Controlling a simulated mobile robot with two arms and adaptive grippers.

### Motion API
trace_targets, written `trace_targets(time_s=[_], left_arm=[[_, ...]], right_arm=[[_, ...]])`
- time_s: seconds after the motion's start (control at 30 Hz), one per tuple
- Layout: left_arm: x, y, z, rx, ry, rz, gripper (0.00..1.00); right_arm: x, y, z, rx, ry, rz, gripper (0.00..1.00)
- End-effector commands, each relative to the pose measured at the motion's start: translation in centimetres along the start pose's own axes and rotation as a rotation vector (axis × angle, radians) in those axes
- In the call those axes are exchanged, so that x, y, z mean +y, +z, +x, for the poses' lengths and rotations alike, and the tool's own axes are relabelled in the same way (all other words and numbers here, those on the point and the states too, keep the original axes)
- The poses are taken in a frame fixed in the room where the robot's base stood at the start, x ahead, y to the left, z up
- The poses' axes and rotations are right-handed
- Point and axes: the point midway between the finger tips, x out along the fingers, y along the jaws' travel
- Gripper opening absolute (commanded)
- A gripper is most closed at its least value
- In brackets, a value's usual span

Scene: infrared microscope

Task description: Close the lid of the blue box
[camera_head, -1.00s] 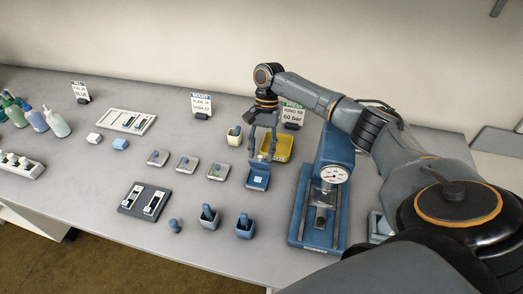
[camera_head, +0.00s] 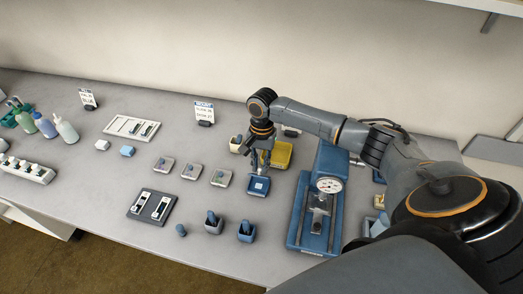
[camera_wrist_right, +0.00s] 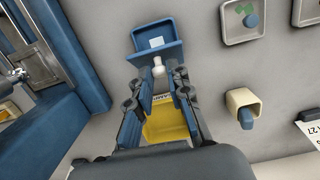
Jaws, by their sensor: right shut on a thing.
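The blue box (camera_head: 258,186) stands on the bench left of the press, with a white square inside its open blue tray. In the right wrist view the box (camera_wrist_right: 157,38) is ahead of my fingers. A small white piece (camera_wrist_right: 158,67) shows at its near edge, between my fingertips. My right gripper (camera_head: 260,168) points down at the back edge of the box and is closed in on this piece. The fingers partly hide the back edge, so I cannot make out the lid's exact tilt. My left gripper is not in view.
A yellow bin (camera_head: 281,153) stands close behind the box, and a beige cup (camera_head: 236,144) is behind left. The blue press (camera_head: 318,205) with a gauge is close on the right. Small grey trays (camera_head: 221,177) lie to the left. Two small containers (camera_head: 246,231) stand in front.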

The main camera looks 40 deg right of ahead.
Motion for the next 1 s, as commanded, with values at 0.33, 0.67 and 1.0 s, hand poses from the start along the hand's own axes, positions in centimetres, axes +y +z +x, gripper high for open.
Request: trace_targets(time_s=[0.33,0.67,1.0], left_arm=[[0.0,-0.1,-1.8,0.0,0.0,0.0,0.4],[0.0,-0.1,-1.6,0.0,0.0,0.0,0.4],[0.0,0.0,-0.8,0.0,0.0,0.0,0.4]], right_arm=[[0.0,2.8,1.3,0.324,0.0,-0.005,0.0],[0.0,4.6,3.1,0.617,0.001,0.001,0.0],[0.1,5.4,4.6,0.83,0.004,0.002,0.0]])
